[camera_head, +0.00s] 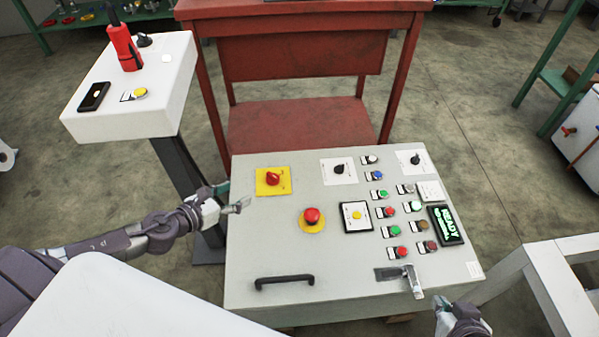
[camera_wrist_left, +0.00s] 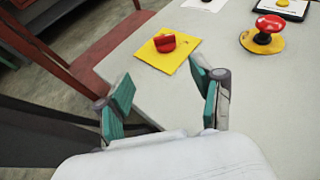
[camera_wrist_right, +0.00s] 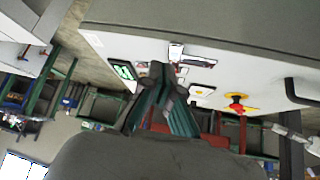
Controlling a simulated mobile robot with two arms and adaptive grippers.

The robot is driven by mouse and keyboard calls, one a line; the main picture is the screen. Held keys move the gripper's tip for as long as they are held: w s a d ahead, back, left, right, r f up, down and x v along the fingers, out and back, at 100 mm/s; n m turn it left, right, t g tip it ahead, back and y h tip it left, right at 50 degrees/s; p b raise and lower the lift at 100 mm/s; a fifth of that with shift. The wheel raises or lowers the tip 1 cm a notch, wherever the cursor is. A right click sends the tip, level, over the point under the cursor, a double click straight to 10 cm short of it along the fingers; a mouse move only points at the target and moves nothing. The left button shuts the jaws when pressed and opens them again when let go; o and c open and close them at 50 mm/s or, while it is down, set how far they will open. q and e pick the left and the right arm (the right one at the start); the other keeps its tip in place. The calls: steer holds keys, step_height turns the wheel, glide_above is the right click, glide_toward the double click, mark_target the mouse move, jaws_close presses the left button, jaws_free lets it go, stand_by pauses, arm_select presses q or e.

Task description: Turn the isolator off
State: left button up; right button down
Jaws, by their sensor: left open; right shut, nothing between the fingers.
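The isolator is a red rotary knob (camera_head: 273,178) on a yellow square plate (camera_head: 287,187) at the panel's upper left. In the left wrist view the red knob (camera_wrist_left: 165,43) sits ahead of the fingers, on its yellow plate (camera_wrist_left: 177,60). My left gripper (camera_head: 232,198) is open at the panel's left edge, to the left of the plate and apart from it. Its two green-padded fingers (camera_wrist_left: 165,97) are spread with nothing between them.
The grey control panel (camera_head: 245,235) also bears a red emergency button (camera_head: 311,215), several coloured buttons, a lit READY display (camera_head: 446,225), a black handle (camera_head: 284,281) and a metal latch (camera_head: 412,279). A white pedestal (camera_head: 165,73) stands at upper left, a red table (camera_head: 300,120) behind.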

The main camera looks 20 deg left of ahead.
mark_target(271, 176)
arm_select(q)
steer(key=shift+w+d+r+m, duration=0.15)
steer(key=shift+w+d+m, duration=0.1)
steer(key=shift+d+m, duration=0.2)
steer(key=shift+w+d+r, duration=0.1)
steer(key=shift+w, duration=0.3)
steer(key=x, duration=0.6)
steer(key=shift+w+d, duration=0.2)
steer(key=shift+w, duration=0.1)
steer(key=x, duration=0.5)
steer(key=shift+f, duration=0.35)
steer(key=shift+w+d+f+b, duration=0.15)
steer(key=shift+w+b, duration=0.15)
steer(key=shift+w, duration=0.1)
arm_select(e)
steer(key=w+r+t, duration=0.1)
steer(key=w+r, duration=0.1)
steer(key=shift+w+a+r+t+y, duration=0.3)
steer(key=shift+w+a+r+t, duration=0.05)
steer(key=shift+a+r+t, duration=0.05)
